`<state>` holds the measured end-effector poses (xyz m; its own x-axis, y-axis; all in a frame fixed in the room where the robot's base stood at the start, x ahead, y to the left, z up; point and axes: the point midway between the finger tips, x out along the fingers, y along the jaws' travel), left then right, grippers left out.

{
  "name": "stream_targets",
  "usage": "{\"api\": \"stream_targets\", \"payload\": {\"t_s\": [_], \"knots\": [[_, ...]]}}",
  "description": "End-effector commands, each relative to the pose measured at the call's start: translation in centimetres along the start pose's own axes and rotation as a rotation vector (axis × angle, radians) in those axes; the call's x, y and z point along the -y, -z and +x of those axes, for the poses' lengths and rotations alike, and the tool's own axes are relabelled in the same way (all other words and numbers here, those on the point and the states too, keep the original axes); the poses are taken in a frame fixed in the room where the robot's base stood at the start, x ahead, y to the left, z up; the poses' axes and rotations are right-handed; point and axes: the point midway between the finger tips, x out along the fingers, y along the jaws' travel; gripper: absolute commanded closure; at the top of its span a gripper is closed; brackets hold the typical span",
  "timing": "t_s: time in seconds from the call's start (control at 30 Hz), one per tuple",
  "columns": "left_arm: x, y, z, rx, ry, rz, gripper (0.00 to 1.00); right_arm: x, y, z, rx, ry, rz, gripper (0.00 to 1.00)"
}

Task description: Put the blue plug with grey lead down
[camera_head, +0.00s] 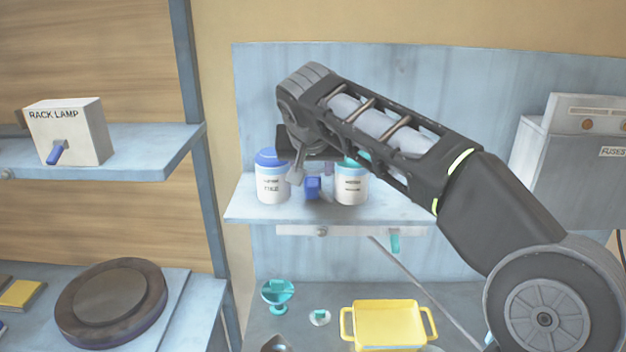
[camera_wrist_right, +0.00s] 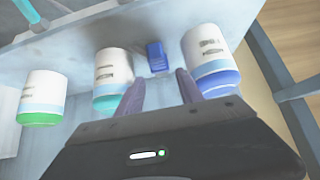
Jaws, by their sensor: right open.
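The blue plug (camera_head: 312,187) sits on the middle wall shelf between two white jars. It also shows in the right wrist view (camera_wrist_right: 157,57), just beyond my fingertips. I cannot make out its grey lead. My right gripper (camera_head: 313,172) is open above and in front of the plug, reaching in from the right. In the right wrist view my right gripper (camera_wrist_right: 160,80) has its two fingers spread, with nothing between the tips. My left gripper is not in view.
A blue-lidded jar (camera_head: 272,181) and a teal-lidded jar (camera_head: 351,186) flank the plug closely on the shelf (camera_head: 245,207). A green-lidded jar (camera_wrist_right: 42,97) stands farther along. A rack lamp box (camera_head: 80,140) stands left.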

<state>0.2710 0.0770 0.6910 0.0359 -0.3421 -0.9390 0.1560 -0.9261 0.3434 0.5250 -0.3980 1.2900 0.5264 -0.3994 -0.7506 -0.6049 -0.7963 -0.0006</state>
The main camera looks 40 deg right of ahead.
Motion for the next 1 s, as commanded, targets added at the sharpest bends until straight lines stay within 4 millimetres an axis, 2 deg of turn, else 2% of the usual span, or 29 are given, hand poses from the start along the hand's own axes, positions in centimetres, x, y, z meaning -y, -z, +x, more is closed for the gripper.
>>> {"api": "stream_targets", "payload": {"t_s": [0.13, 0.53, 0.8, 1.0], "knots": [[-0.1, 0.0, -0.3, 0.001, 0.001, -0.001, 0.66, -0.1, 0.0, 1.4, 0.003, -0.002, 0.000, 0.56], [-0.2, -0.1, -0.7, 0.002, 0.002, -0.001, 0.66, -0.1, 0.1, 2.1, 0.003, -0.002, -0.001, 0.56], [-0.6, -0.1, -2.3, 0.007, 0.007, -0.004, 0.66, -0.1, 0.1, 5.8, 0.004, -0.003, -0.001, 0.56], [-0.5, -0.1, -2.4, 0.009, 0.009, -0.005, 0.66, 0.0, 0.0, 6.8, 0.001, -0.001, -0.001, 0.56]]}}
